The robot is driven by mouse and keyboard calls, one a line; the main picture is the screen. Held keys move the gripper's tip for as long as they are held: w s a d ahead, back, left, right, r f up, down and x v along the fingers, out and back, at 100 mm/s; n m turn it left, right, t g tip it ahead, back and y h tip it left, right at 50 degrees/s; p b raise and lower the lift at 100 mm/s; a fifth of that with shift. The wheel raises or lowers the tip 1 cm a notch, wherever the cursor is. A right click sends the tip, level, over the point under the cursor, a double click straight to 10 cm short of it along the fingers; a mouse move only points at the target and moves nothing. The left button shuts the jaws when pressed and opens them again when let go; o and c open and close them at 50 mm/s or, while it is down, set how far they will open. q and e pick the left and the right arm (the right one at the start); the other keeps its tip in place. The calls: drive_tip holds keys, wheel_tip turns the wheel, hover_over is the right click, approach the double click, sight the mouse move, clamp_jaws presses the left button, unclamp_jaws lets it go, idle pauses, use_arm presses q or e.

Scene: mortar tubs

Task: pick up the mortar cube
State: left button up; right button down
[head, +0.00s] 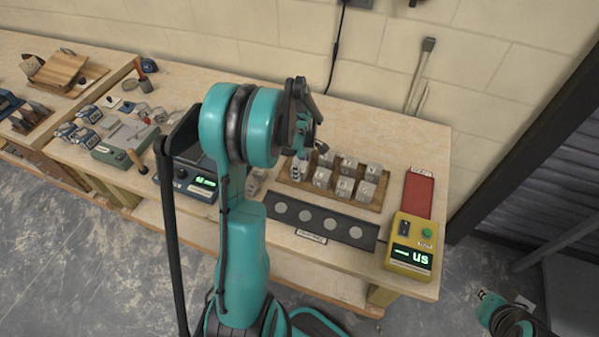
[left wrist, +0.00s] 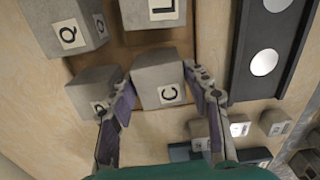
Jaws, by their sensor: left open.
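Several grey mortar cubes with letter labels stand on a wooden tray (head: 376,208) at the table's middle. In the left wrist view, the cube marked C (left wrist: 158,72) is between the fingers of my open left gripper (left wrist: 161,88), with gaps showing at its sides. Cubes marked Q (left wrist: 68,28) and L (left wrist: 152,10) stand beyond it, and another cube (left wrist: 92,90) is close beside the left finger. In the head view my left arm hides part of the tray. My right gripper (head: 510,318) is at the lower right, off the table; its jaws are unclear.
A black strip with several light discs (head: 325,222) lies in front of the tray. A yellow box with a green display (head: 412,245) and a red pad (head: 418,193) are at the right. A blue device with a display (head: 187,186) and tools fill the left side.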

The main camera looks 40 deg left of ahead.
use_arm(q)
drive_tip(key=shift+r, duration=0.1)
drive_tip(key=shift+c, duration=0.6)
drive_tip(key=c, duration=0.9)
